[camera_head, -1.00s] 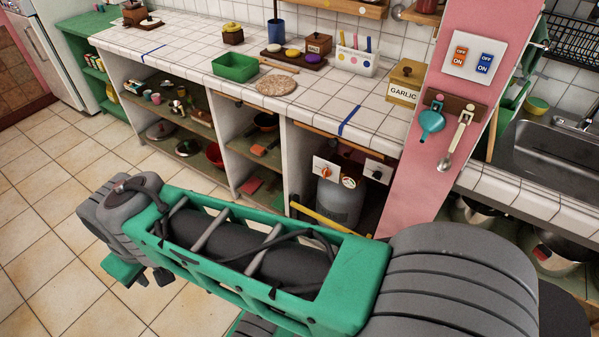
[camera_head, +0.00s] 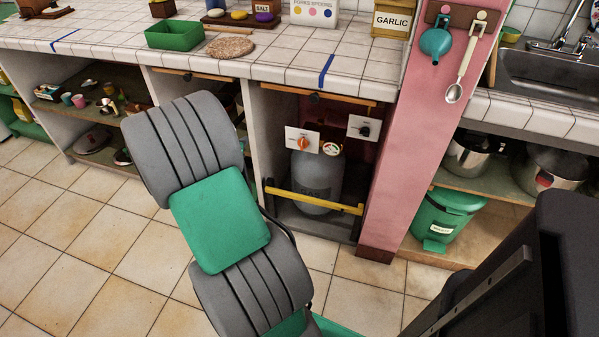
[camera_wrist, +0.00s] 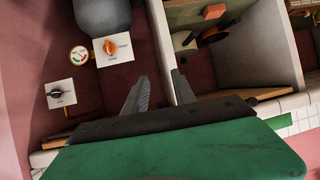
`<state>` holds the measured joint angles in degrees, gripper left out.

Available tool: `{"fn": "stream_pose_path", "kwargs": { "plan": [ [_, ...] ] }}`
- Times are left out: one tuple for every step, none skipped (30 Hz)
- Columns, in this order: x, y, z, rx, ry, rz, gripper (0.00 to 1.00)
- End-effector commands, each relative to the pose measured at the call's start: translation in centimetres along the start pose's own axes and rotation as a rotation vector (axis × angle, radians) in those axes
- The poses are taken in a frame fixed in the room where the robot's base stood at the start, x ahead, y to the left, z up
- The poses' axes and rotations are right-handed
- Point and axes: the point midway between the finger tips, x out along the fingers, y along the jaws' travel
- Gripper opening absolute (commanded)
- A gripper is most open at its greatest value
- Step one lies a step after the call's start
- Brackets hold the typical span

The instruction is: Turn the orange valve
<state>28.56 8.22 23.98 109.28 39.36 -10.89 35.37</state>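The orange valve (camera_head: 303,144) is a small knob on a white square plate inside the open cabinet bay under the counter. It also shows in the wrist view (camera_wrist: 110,47), on its plate left of my fingers. A black knob (camera_head: 363,130) sits on a second white plate to its right; in the wrist view this knob (camera_wrist: 55,94) is at lower left. A round gauge (camera_head: 331,148) is between them. A grey gas tank (camera_head: 316,183) stands below the valve. My gripper (camera_wrist: 158,72) is open and empty, its fingers apart from the valve. It cannot be made out in the head view.
A yellow bar (camera_head: 314,201) crosses the bay's lower front. A wooden rail (camera_head: 318,97) edges its top. A pink pillar (camera_head: 398,150) borders it on the right, and a white divider (camera_head: 257,135) on the left. A green bin (camera_head: 446,215) stands right of the pillar. Tiled floor (camera_head: 95,245) is clear.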

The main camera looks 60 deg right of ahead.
Motion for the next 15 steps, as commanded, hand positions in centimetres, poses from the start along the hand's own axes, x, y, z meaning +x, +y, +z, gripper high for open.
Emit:
{"fn": "stream_pose_path", "kwargs": {
  "plan": [
    [6.8,4.1,4.6,0.033,0.103,0.077,0.32],
    [9.2,6.2,5.3,0.046,0.171,0.105,0.32],
    [11.8,8.5,6.2,0.055,0.254,0.129,0.32],
    [13.3,10.1,6.9,0.056,0.307,0.139,0.32],
    [14.5,11.4,7.6,0.052,0.352,0.145,0.32],
    [15.7,12.7,8.4,0.044,0.402,0.146,0.32],
    [16.3,13.5,8.9,0.037,0.429,0.143,0.32],
    [16.8,14.1,9.3,0.032,0.453,0.140,0.32],
    [17.1,14.6,9.6,0.024,0.475,0.134,0.32],
    [17.3,14.9,9.8,0.020,0.485,0.131,0.32],
    [17.4,14.9,9.8,0.017,0.493,0.127,0.32],
    [17.6,15.0,9.5,0.016,0.499,0.124,0.32],
    [17.9,15.1,9.3,0.016,0.501,0.123,0.32],
    [18.1,15.2,9.0,0.017,0.502,0.124,0.32],
    [18.6,15.2,8.7,0.018,0.501,0.124,0.32]
  ]
}}
